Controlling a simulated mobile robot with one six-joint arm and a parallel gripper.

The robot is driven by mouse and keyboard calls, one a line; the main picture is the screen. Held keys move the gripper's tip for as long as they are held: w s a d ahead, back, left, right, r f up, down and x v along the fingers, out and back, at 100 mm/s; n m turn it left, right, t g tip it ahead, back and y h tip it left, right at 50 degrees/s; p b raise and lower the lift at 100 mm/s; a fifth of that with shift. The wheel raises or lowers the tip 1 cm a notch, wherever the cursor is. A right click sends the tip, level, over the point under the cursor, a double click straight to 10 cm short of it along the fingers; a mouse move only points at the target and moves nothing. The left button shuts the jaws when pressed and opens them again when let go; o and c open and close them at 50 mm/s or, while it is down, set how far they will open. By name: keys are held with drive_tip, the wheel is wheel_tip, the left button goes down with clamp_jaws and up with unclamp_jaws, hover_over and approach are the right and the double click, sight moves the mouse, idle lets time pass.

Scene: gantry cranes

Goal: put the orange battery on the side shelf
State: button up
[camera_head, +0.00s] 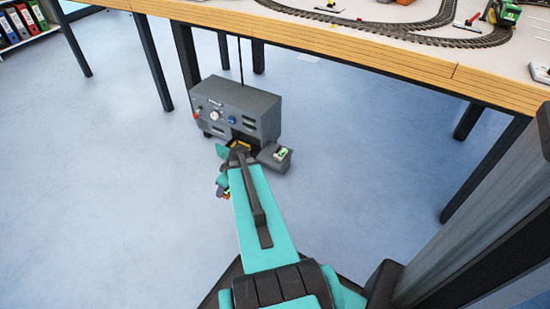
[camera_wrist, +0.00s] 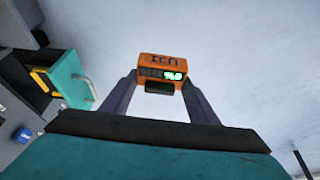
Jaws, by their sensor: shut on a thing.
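The orange battery (camera_wrist: 160,62), with a small green-lit display and dark markings, is between the two fingers of my gripper (camera_wrist: 160,92) in the wrist view. The fingers are shut on its sides, and it is held clear of other things. In the head view my gripper (camera_head: 226,190) is mostly hidden by my arm, left of the grey machine's front, with a speck of orange showing. The small grey side shelf (camera_head: 283,164) sticks out at the machine's right. A small item with a green light (camera_head: 281,152) lies on it. The shelf is not clear in the wrist view.
The grey machine (camera_head: 235,97) stands on the floor under the table edge (camera_head: 330,42). Its teal door (camera_wrist: 75,78) is open, with something yellow (camera_wrist: 41,80) inside. Table legs stand behind and at right. Blue floor (camera_head: 120,220) is clear at left.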

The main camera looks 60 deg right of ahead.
drive_tip(key=shift+d, duration=0.1)
idle(0.3)
drive_tip(key=d, duration=3.1)
drive_tip(key=shift+w, duration=0.4)
